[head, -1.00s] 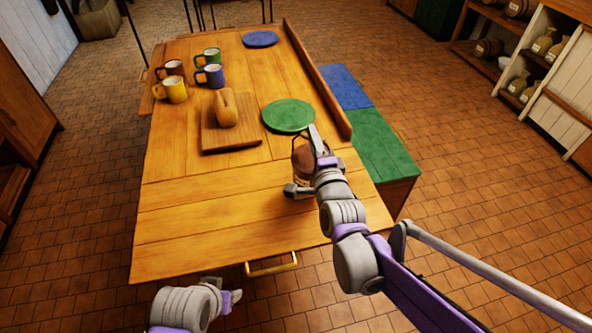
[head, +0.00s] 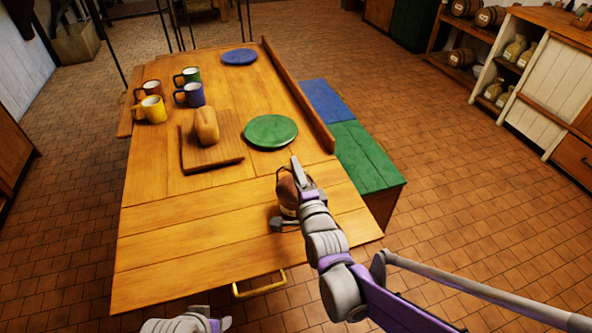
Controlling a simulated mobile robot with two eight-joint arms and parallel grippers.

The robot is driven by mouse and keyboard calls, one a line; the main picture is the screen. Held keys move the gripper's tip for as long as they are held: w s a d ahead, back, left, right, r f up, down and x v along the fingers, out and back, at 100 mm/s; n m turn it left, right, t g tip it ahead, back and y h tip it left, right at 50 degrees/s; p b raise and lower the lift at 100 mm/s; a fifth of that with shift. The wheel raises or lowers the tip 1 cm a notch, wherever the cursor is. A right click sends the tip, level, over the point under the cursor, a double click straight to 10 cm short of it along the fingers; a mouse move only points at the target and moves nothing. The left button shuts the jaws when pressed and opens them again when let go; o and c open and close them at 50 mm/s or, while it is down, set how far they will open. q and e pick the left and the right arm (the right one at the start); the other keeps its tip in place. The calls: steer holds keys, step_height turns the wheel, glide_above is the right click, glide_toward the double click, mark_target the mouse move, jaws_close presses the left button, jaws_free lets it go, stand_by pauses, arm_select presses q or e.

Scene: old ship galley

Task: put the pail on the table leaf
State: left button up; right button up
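A brown rounded vessel, which I take for the pail (head: 288,196), is between the fingers of my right gripper (head: 288,198). A finger lies on its far side and another on its near side, and the arm hides part of it. It is over the right part of the table leaf (head: 190,255), the near plank section of the wooden table. I cannot tell whether its base touches the wood. My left gripper (head: 222,323) is at the bottom edge of the view, beyond the leaf's front edge, mostly cut off.
A green plate (head: 271,131), a board (head: 225,159) with a loaf (head: 206,126), several mugs and a blue plate (head: 240,57) are farther back on the table. A green and blue bench (head: 365,160) stands along the right side. The leaf's left and middle are bare.

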steer(key=shift+o, duration=1.3)
steer(key=shift+r, duration=0.15)
steer(key=shift+s+r, duration=0.1)
steer(key=shift+s, duration=0.1)
steer(key=p+v, duration=0.1)
steer(key=v, duration=1.1)
steer(key=s+d+f+n+g+h, duration=0.2)
steer(key=s+d+f+n+g, duration=0.4)
steer(key=s, duration=0.3)
steer(key=s+d+f+n+g+h, duration=0.3)
steer(key=s+d+f+n+g, duration=0.3)
steer(key=s, duration=0.4)
steer(key=d+f+n, duration=0.1)
steer(key=d+n, duration=0.1)
steer(key=shift+n+g, duration=0.3)
steer(key=shift+n, duration=0.1)
steer(key=shift+s+d, duration=0.15)
